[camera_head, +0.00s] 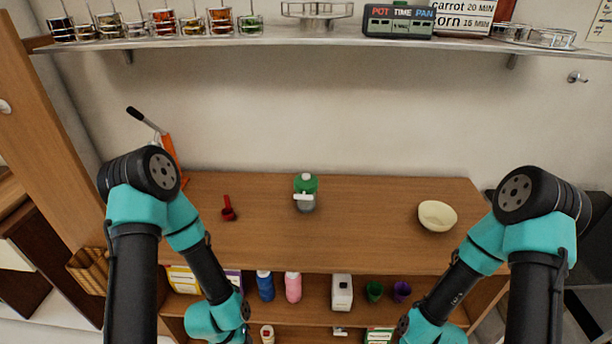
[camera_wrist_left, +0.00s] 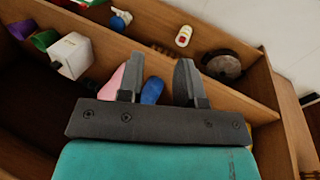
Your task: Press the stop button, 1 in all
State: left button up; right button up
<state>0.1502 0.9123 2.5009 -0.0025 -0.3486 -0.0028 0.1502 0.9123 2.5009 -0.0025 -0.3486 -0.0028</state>
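A dark timer box (camera_head: 398,22) with "POT TIME PAN" lettering stands on the high wall shelf, right of centre. I cannot make out which part of it, if any, is a stop button. My left gripper (camera_wrist_left: 158,80) shows in the left wrist view with its two fingers apart and nothing held between them. It points toward the lower shelves, far below the timer. In the head view my left arm folds down at the left, and its fingers are out of frame. My right arm folds down at the right, and its fingers are not visible.
Spice jars (camera_head: 163,22), a wire stand (camera_head: 317,10) and a sign (camera_head: 463,16) share the high shelf (camera_head: 250,41). The wooden counter (camera_head: 360,215) holds a red scoop (camera_head: 228,212), a green-topped bottle (camera_head: 306,190) and a cream bowl (camera_head: 437,215). Bottles stand on the shelf below.

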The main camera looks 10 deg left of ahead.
pick_arm(q)
grip_shut()
dwell(0.8)
